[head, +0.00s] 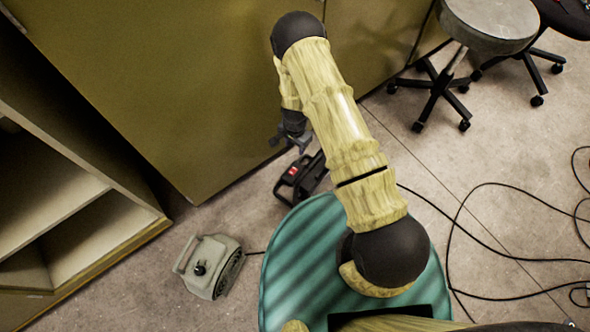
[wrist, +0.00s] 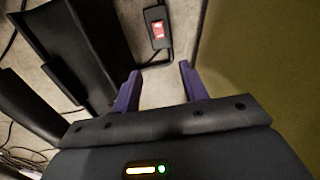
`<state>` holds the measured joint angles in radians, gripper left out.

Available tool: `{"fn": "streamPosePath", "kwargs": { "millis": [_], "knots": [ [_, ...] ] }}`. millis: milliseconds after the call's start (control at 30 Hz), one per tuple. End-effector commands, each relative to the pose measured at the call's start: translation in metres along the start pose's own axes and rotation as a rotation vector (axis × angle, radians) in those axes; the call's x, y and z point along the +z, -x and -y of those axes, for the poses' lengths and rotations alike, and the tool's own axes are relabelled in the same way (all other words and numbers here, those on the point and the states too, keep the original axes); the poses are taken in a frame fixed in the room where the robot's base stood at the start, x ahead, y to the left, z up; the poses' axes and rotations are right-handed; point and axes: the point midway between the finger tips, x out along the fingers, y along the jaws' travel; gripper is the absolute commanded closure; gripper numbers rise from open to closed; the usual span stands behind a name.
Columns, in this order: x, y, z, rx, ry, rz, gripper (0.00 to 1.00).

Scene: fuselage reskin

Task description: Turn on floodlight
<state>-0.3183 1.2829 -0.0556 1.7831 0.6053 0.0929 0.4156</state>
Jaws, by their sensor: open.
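A black device with a red switch (head: 293,171), which looks like the floodlight, stands on the floor by the olive cabinet in the head view. In the wrist view the red switch (wrist: 158,29) sits on a small black box at the top centre, beyond my fingertips. Large black panels (wrist: 75,45) fill the left of that view. My gripper (wrist: 160,80) is open, with two purple fingers apart and nothing between them. In the head view my gripper (head: 292,138) is just above the device, partly hidden by my arm. I cannot tell whether the light is lit.
The olive cabinet (head: 180,80) is close beside my gripper. A grey-green blower-like machine (head: 212,266) stands on the floor near open shelves (head: 70,225). Black cables (head: 455,225) run over the floor at right. A stool (head: 488,25) stands at the upper right.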

Motion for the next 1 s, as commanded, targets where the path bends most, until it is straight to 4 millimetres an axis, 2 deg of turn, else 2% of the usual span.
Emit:
{"fn": "streamPosePath", "kwargs": {
  "millis": [267, 467, 1000],
  "knots": [
    [0.000, 0.002, 0.000, 0.000, 0.001, 0.000, 0.56],
    [0.000, -0.013, 0.000, 0.000, 0.001, 0.000, 0.56],
    [0.000, -0.106, 0.000, 0.000, 0.002, 0.001, 0.56]
  ]
}}
